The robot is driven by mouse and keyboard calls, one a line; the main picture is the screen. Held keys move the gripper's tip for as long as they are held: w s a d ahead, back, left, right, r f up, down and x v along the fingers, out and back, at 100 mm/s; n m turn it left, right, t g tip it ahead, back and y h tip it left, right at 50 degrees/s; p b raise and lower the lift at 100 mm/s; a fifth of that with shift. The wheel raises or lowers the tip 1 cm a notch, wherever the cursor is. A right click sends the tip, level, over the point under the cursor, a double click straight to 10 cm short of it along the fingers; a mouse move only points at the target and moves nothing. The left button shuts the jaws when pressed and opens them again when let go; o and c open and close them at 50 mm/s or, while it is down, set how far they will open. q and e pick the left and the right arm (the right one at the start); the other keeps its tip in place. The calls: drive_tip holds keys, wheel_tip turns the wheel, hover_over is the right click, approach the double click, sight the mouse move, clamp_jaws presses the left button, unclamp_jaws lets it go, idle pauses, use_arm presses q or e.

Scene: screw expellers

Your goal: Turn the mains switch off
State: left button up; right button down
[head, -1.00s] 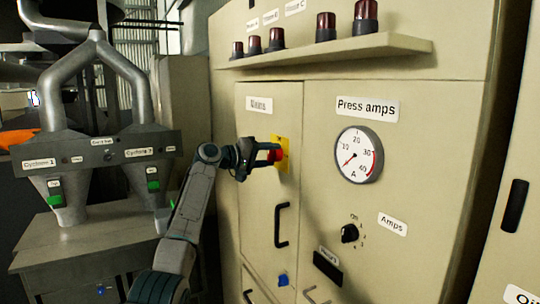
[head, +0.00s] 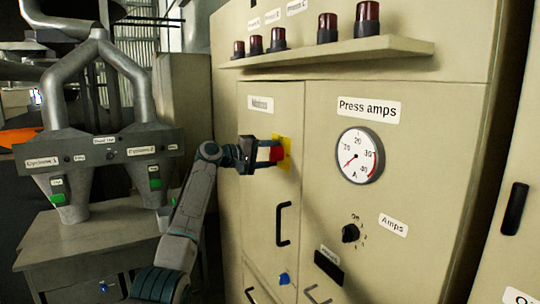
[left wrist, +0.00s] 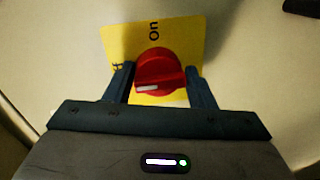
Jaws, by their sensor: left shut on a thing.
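The mains switch is a red rotary knob (head: 276,154) on a yellow plate (head: 286,146), on the beige cabinet door below the label reading Mains. My left gripper (head: 268,154) is shut on the knob. In the left wrist view, the red knob (left wrist: 158,75) sits between the two dark fingers (left wrist: 162,88), with a white mark at its lower left. The yellow plate there (left wrist: 185,40) shows "On" above the knob and the end of a partly hidden word at left. My right gripper is not in view.
A black door handle (head: 282,224) is below the switch. A shelf (head: 330,50) with several dark red lamps juts out above. A Press amps gauge (head: 360,156) and black amps selector (head: 350,233) are on the right panel. A cyclone control box (head: 105,152) stands at left.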

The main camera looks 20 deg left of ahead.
use_arm(q)
drive_tip(key=o, duration=1.3)
drive_tip(key=shift+a+r, duration=0.1)
drive_tip(key=shift+r, duration=0.25)
drive_tip(key=shift+f, duration=0.15)
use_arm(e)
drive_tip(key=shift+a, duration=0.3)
use_arm(q)
drive_tip(key=shift+s+a+f+b, duration=0.2)
drive_tip(key=shift+s+a+b, duration=0.15)
drive_tip(key=shift+b, duration=0.1)
drive_tip(key=shift+r+b+v, duration=0.2)
drive_tip(key=shift+b+v, duration=2.15)
drive_tip(key=shift+v, duration=2.55)
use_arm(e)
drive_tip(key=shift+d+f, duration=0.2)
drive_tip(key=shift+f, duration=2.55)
